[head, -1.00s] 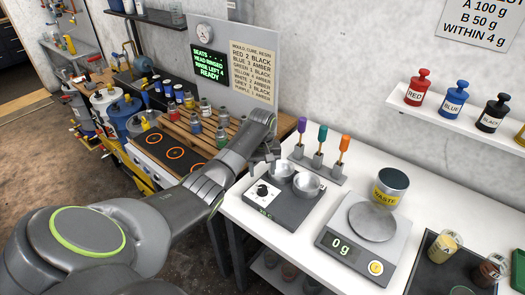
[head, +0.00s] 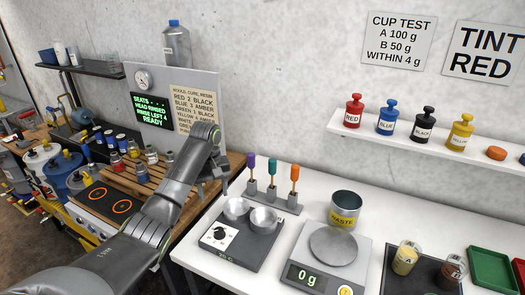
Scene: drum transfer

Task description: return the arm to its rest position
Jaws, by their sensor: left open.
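My left arm comes in from the lower left and bends down at the wrist. Its left gripper (head: 214,182) hangs over the left end of the white bench, beside the pallet and left of the upright tools. Its fingers are small and partly hidden by the wrist; they are open and nothing shows between them. It is apart from the two-cup device (head: 226,240) in front of it. My right gripper is not in view.
The white bench (head: 205,262) holds a tool stand (head: 272,200), a scale (head: 325,270) reading 0 g, a WASTE tin (head: 344,215) and a dark tray (head: 425,275) with two cups. A shelf (head: 400,140) carries coloured bottles. A wooden pallet (head: 135,178) with bottles lies left.

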